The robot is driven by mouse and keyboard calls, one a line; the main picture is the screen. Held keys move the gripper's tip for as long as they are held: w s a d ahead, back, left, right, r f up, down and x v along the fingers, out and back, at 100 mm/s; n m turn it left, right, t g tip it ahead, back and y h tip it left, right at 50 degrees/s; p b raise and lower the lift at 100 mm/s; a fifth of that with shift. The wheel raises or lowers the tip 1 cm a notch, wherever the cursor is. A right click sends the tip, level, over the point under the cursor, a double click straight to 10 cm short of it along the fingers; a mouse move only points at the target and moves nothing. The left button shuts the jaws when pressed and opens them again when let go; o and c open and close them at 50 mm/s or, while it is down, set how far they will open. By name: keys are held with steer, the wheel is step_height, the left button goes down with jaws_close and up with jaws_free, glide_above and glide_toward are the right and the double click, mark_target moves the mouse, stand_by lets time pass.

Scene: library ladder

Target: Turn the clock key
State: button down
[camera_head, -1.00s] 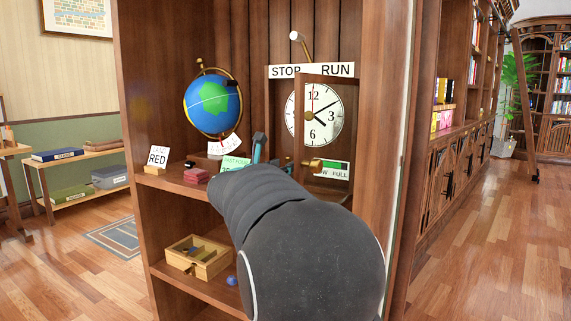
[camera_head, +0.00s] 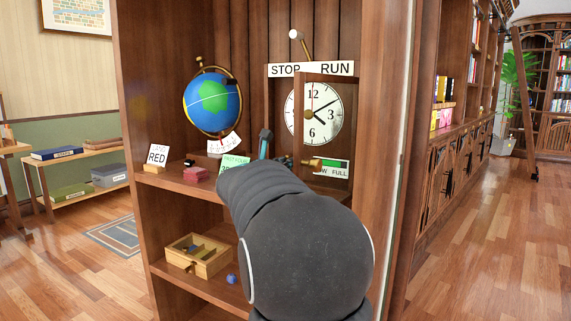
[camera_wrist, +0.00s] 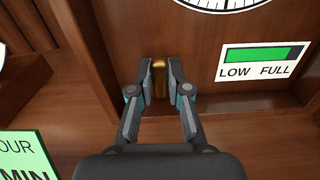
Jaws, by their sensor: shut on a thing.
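The clock (camera_head: 314,113) has a white face and stands at the back right of the shelf in the head view. Its lower edge shows at the top of the wrist view (camera_wrist: 222,3). The brass clock key (camera_wrist: 159,78) points out of the wood panel below the face. My gripper (camera_wrist: 160,84) is shut on the key, with one finger on each side of it. A gauge marked LOW and FULL (camera_wrist: 262,61) is mostly green, right of the key.
A STOP/RUN sign (camera_head: 311,69) with a white-knobbed lever (camera_head: 297,36) is above the clock. A globe (camera_head: 212,103), a RED card (camera_head: 157,155) and a green card (camera_head: 233,163) stand to the left. A wooden box (camera_head: 198,255) sits on the lower shelf.

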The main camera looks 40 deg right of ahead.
steer(key=shift+f+b, duration=0.1)
steer(key=shift+b, duration=0.2)
steer(key=m+b, duration=0.2)
steer(key=b, duration=0.1)
steer(key=shift+s+f+m+b, duration=0.1)
steer(key=shift+f+m+b, duration=0.1)
steer(key=shift+m+b, duration=0.15)
steer(key=m+b, duration=0.5)
steer(key=b, duration=0.1)
steer(key=shift+s+d+m, duration=0.1)
steer(key=shift+m, duration=0.15)
steer(key=m+b, duration=0.2)
steer(key=m, duration=0.1)
steer(key=shift+m, duration=1.8)
steer(key=c, duration=1.1)
jaws_free()
steer(key=shift+r, duration=0.1)
